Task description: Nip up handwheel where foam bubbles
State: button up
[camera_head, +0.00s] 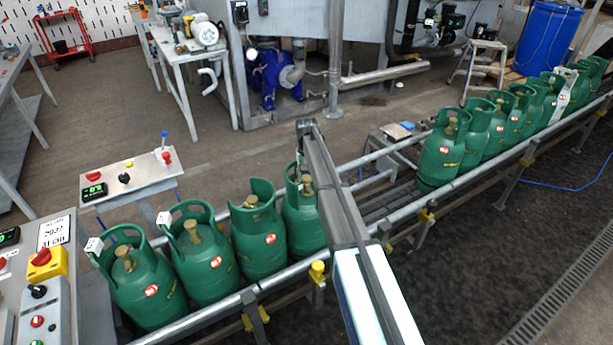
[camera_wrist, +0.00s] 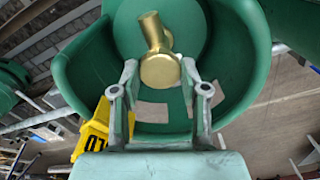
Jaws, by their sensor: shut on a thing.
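Green gas cylinders with brass valves stand upright in a row on the conveyor. My arm reaches over the fourth cylinder from the left (camera_head: 304,222) and partly covers it; my gripper's fingers are hard to make out in the head view. In the wrist view, my gripper (camera_wrist: 160,78) is shut on the brass handwheel (camera_wrist: 161,71), one finger on each side. The brass valve body (camera_wrist: 152,30) stands behind it, inside the open green collar (camera_wrist: 75,75). I can make out no foam bubbles on the valve in either view.
A yellow tag with black lettering (camera_wrist: 92,132) is beside the left finger. Conveyor rails (camera_head: 385,232) run along the row. More cylinders (camera_head: 442,150) stand farther right. Control panels (camera_head: 125,178) are at the left. A stretch of conveyor between the two groups is empty.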

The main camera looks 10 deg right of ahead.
aim_at(306, 177)
jog(key=o, duration=1.1)
jog(key=shift+o, duration=0.2)
notch_tip(306, 177, up, 12)
